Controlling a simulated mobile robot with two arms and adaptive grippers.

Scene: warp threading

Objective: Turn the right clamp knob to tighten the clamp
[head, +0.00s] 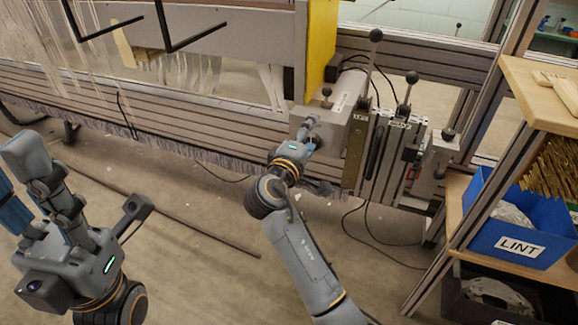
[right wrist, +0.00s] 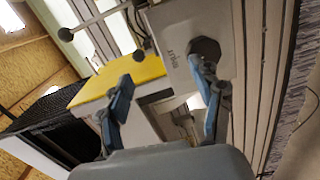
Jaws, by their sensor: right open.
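In the right wrist view, a dark faceted knob (right wrist: 204,48) sits on the grey clamp housing (right wrist: 182,22), beside small printed lettering. My right gripper (right wrist: 160,72) is open and empty, its blue-grey fingers spread wide. The right-hand finger overlaps the knob's lower edge in the picture; I cannot tell if they touch. The other finger is well to the left, before the yellow panel. In the head view, my right gripper (head: 309,128) is at the left side of the housing (head: 345,110), largely hiding the knob there. My left gripper (head: 52,185) is at the far left, away from the loom.
Lever rods with black ball ends (head: 376,36) rise from the loom beside the housing. A yellow panel (head: 321,45) stands just behind it. A wooden shelf (head: 535,90) with a blue LINT bin (head: 545,225) is at the right. Cables lie on the open floor.

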